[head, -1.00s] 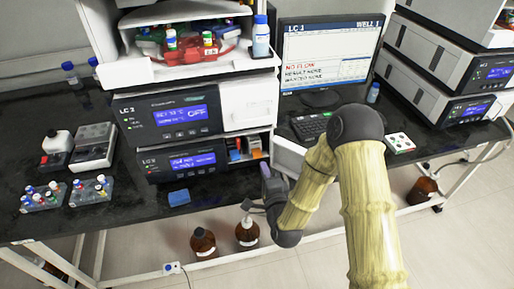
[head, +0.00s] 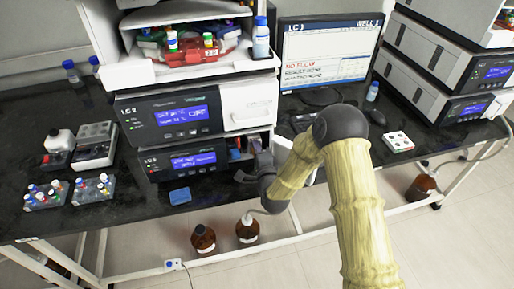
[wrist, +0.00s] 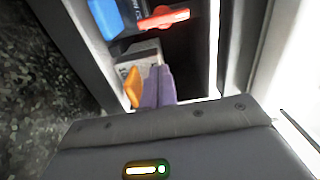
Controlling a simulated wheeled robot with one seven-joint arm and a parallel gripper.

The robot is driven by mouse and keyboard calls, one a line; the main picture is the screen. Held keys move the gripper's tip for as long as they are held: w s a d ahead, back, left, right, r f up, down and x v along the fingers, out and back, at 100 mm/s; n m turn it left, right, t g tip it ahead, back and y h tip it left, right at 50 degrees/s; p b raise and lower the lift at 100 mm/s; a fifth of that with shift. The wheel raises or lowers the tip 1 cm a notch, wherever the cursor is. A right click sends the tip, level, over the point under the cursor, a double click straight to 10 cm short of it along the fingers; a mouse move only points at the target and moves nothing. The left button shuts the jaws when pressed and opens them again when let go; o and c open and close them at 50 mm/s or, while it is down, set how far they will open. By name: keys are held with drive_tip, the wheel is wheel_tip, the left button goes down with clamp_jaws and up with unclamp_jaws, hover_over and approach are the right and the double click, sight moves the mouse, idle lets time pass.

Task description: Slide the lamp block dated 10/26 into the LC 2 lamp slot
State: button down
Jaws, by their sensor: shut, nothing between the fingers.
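My gripper (wrist: 158,92) is shut and empty, its purple fingers reaching into an open bay in the wrist view. A grey-white block (wrist: 145,55) with an orange tab (wrist: 133,88) sits in the bay beside the fingertips; I cannot tell whether they touch it. A blue block (wrist: 128,15) with a red-orange tab (wrist: 163,17) sits further along the bay. No date is readable on either block. The slots' labels are not readable.
The upper instrument (head: 180,115) has a closed white door above the bay. A blue item (head: 180,196) lies on the black bench in front of the stack. Vial racks (head: 92,190) stand at left; a keyboard (head: 303,122) and monitor (head: 330,55) stand at right.

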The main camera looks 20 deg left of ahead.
drive_tip(key=shift+b+x, duration=0.7)
drive_tip(key=shift+x, duration=0.15)
drive_tip(key=shift+w+r, duration=0.1)
drive_tip(key=shift+r, duration=0.3)
drive_tip(key=shift+s+d+f, duration=0.3)
drive_tip(key=shift+s, duration=0.1)
drive_tip(key=b+v, duration=0.2)
drive_tip(key=v, duration=1.1)
drive_tip(key=shift+s, duration=0.25)
drive_tip(key=shift+d+f, duration=0.1)
drive_tip(key=shift+d, duration=0.05)
